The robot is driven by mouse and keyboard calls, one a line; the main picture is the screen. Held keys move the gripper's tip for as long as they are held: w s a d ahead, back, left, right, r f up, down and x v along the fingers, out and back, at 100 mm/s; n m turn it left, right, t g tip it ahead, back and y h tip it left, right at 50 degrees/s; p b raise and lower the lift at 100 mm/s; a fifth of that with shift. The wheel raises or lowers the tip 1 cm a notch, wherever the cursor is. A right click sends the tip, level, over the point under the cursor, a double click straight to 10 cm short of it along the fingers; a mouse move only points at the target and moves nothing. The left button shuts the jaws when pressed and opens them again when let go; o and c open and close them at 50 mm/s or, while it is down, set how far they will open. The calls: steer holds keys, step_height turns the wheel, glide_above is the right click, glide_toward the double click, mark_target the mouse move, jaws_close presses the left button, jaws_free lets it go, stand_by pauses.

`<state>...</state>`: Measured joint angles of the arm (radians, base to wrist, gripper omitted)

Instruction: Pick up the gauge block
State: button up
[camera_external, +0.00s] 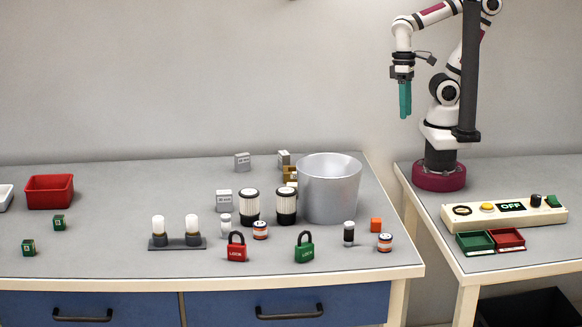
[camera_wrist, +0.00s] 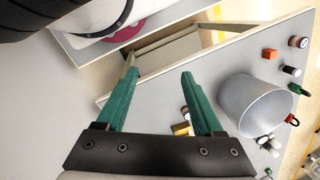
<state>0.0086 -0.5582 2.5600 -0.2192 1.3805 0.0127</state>
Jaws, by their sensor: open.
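Several small grey blocks with dark markings could be the gauge block; I cannot tell which one is meant. One grey block (camera_external: 242,161) stands at the back of the left table, another (camera_external: 224,200) stands nearer the front, and a third (camera_external: 284,158) is beside the metal bucket, behind a brass-coloured block (camera_external: 290,174). The brass-coloured block also shows in the wrist view (camera_wrist: 181,129), partly behind a finger. My gripper (camera_external: 404,114) hangs high above the gap between the tables, far from the blocks. Its teal fingers are apart and empty in the wrist view (camera_wrist: 159,68).
The tall metal bucket (camera_external: 330,192) stands at the table's right side. Black-and-white cylinders (camera_external: 249,207), a red padlock (camera_external: 237,247), a green padlock (camera_external: 304,247) and a bulb stand (camera_external: 177,242) crowd the middle. A red bin (camera_external: 50,191) is left. The table's left-middle is mostly clear.

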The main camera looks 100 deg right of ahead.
stand_by(0.4)
steer(key=shift+o, duration=1.1)
steer(key=w+d+f+n+t+h, duration=0.1)
steer(key=w+d+f+n+t, duration=0.1)
steer(key=w+n, duration=0.75)
steer(key=m+t+y, duration=0.5)
steer(key=m+t, duration=0.5)
steer(key=m, duration=2.5)
glide_toward(224, 201)
steer(key=x, duration=0.4)
steer(key=d+x, duration=0.1)
steer(key=x, duration=0.1)
steer(key=shift+w+a+f, duration=0.1)
steer(key=shift+w+f, duration=0.05)
steer(key=shift+w, duration=0.45)
jaws_close()
